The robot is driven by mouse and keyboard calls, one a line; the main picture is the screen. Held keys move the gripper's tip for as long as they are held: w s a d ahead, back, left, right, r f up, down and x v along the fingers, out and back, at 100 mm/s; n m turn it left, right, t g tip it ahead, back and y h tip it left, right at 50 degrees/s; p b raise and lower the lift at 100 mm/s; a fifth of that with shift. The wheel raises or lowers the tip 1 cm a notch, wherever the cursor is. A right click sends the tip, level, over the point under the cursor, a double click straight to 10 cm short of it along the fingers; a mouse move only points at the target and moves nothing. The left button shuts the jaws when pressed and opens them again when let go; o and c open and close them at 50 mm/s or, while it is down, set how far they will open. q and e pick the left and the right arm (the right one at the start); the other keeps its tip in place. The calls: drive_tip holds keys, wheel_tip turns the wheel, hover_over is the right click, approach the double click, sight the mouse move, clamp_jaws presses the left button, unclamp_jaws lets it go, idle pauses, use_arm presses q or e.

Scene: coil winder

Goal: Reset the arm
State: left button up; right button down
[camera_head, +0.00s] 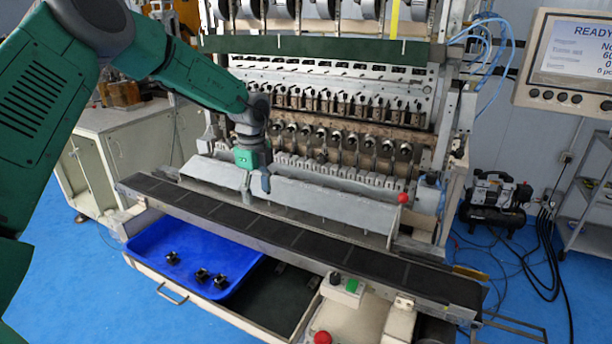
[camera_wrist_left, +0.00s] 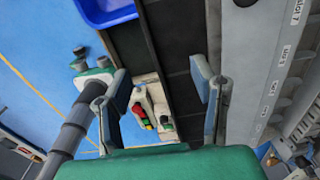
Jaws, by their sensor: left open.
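My left arm reaches in from the left over the coil winder (camera_head: 330,130). My left gripper (camera_head: 264,183) points down at the front of the machine, above the grey sloped cover and close to the dark conveyor strip (camera_head: 300,243). In the left wrist view its two fingers (camera_wrist_left: 160,92) stand wide apart with nothing between them. The conveyor (camera_wrist_left: 183,95) and a small control box (camera_wrist_left: 150,112) with coloured buttons show beyond the gap. I cannot tell whether the fingertips touch the cover. My right gripper does not show.
A blue tray (camera_head: 190,255) with a few small black parts (camera_head: 202,275) sits in the open drawer below the conveyor. A red knob (camera_head: 403,198) stands at the cover's right end. A screen (camera_head: 575,55) hangs at the right, above a compressor (camera_head: 495,198) on the blue floor.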

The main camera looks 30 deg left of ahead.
use_arm(q)
drive_tip(key=shift+d, duration=0.1)
drive_tip(key=s+d+f+m+t+y, duration=0.1)
drive_tip(key=s+f+m+y, duration=0.25)
drive_tip(key=f+m, duration=0.45)
drive_tip(key=s+d+f+m+y, duration=0.15)
drive_tip(key=s+f+m, duration=0.3)
drive_tip(key=m, duration=0.65)
drive_tip(key=s+f+m+t+y, duration=0.1)
drive_tip(key=s+f+m+y, duration=0.3)
drive_tip(key=m, duration=0.6)
drive_tip(key=s+d+f+m+g+h, duration=0.1)
drive_tip(key=s+d+f+m+h, duration=0.3)
drive_tip(key=s+d+m, duration=0.6)
drive_tip(key=s+d+f+m+g+h, duration=0.1)
drive_tip(key=s+d+f+m+h, duration=0.5)
drive_tip(key=s+m, duration=0.9)
wheel_tip(320, 180, down, 11)
drive_tip(key=w+d+m+y+b, duration=0.1)
drive_tip(key=w+d+b, duration=0.1)
drive_tip(key=b, duration=1.1)
drive_tip(key=shift+d+t, duration=0.15)
drive_tip(key=shift+t, duration=0.15)
